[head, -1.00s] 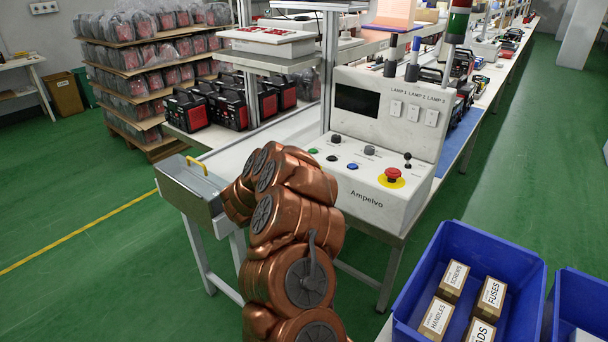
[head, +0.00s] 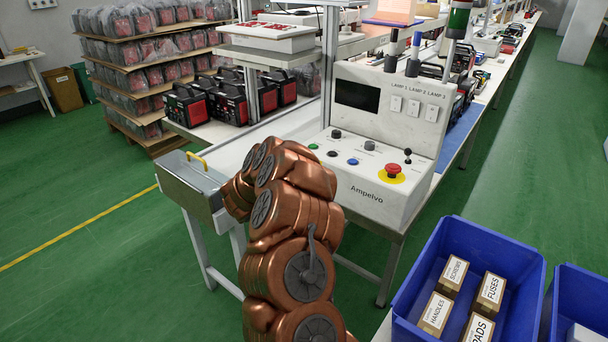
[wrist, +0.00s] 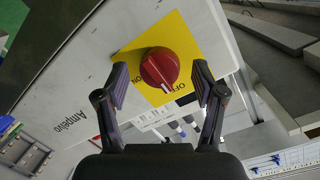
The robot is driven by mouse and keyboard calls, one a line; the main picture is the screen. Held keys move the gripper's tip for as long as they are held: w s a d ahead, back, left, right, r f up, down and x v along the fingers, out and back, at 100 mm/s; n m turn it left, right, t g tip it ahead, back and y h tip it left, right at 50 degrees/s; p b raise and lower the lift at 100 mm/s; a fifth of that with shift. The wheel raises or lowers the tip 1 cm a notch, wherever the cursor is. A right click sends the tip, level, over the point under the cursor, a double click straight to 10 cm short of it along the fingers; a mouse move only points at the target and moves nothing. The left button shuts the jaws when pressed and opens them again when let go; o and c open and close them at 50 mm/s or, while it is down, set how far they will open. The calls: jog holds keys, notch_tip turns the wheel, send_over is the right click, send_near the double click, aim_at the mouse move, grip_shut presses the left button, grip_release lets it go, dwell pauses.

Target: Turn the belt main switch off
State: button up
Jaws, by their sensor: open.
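The belt main switch (wrist: 160,70) is a round red rotary knob on a square yellow plate (wrist: 195,38), on a white face marked "Ampelvo" in the wrist view. A white mark on the knob points down and slightly right, near small black lettering. ON and OFF labels are on the plate, partly covered by the knob. My gripper (wrist: 160,76) is open, one finger on each side of the knob, with gaps visible. I cannot tell how far the fingertips are from the plate. In the head view the switch and gripper are hidden behind my copper-coloured arm.
The white console (head: 388,130) carries coloured buttons, a small lever and a red emergency stop button (head: 393,170). Blue bins (head: 470,240) stand at the front right. Green floor is open at left.

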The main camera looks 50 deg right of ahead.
jog(key=s+a+r, duration=0.1)
jog(key=a+r, duration=0.1)
jog(key=a, duration=0.9)
jog(key=shift+a, duration=0.4)
jog(key=shift+w, duration=0.1)
